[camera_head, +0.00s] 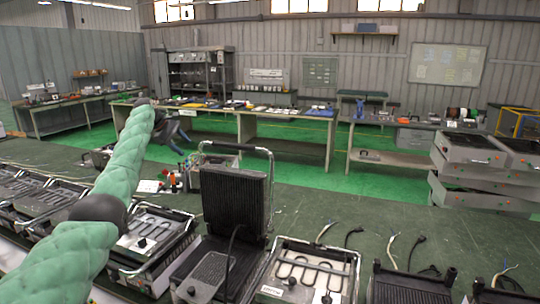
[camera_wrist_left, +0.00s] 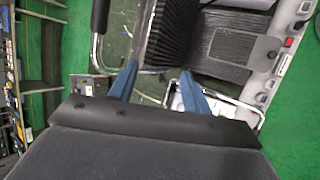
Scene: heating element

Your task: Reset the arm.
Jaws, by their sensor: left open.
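My left arm comes in from the left in the head view, with its gripper (camera_head: 178,137) held out over the far side of the workbench, beyond the grills. In the left wrist view the two blue fingers (camera_wrist_left: 158,78) stand apart with nothing between them. An open contact grill (camera_head: 238,205) with its black ribbed lid raised stands at the middle. A grill with a bare looped heating element (camera_head: 310,265) is right of it, and another such unit (camera_head: 150,240) is left.
The dark green workbench (camera_head: 420,225) has free room behind the right-hand grills, with loose cables (camera_head: 390,250) on it. Small bottles and parts (camera_head: 172,182) stand near the far edge. Stacked grey units (camera_head: 480,160) are at the right. Green floor lies beyond.

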